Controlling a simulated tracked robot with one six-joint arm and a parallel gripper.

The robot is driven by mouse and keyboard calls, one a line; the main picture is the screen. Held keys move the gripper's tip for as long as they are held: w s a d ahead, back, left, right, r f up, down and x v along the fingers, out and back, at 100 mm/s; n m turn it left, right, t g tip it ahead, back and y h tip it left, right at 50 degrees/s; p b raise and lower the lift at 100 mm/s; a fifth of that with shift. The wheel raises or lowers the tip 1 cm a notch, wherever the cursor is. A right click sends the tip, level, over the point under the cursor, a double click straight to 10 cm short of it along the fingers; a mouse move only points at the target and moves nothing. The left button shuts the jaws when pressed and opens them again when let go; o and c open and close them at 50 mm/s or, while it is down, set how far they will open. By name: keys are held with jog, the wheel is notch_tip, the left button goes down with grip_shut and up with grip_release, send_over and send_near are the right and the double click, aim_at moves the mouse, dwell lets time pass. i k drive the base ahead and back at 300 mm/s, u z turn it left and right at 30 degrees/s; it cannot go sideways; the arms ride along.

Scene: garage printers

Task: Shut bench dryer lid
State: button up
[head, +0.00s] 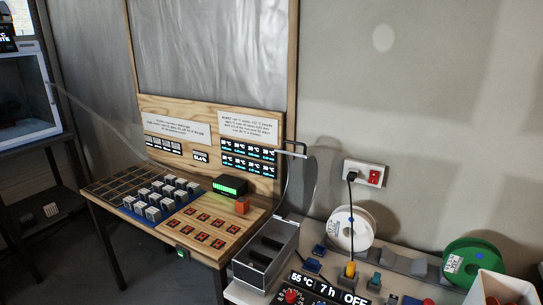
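The bench dryer is a grey open-topped box (268,258) at the lower middle of the head view, on the right-hand bench. Dark bars show inside it. A smoky see-through lid (301,183) stands upright above the box's back right edge, so the dryer looks open. A display (328,286) in front reads 55 °C, 7 h, OFF. My gripper is not in view.
A white spool (350,229) and a green spool (474,262) stand right of the dryer. A white bin (499,288) is at the lower right. A wooden table (235,235) with grey blocks and a backboard stands left. A wall socket (364,173) has a cable plugged in.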

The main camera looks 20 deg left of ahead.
aim_at(294, 182)
jog(key=u, duration=1.75)
jog(key=k, duration=0.7)
jog(key=z, duration=0.95)
jog(key=i, duration=1)
jog(key=u, duration=0.1)
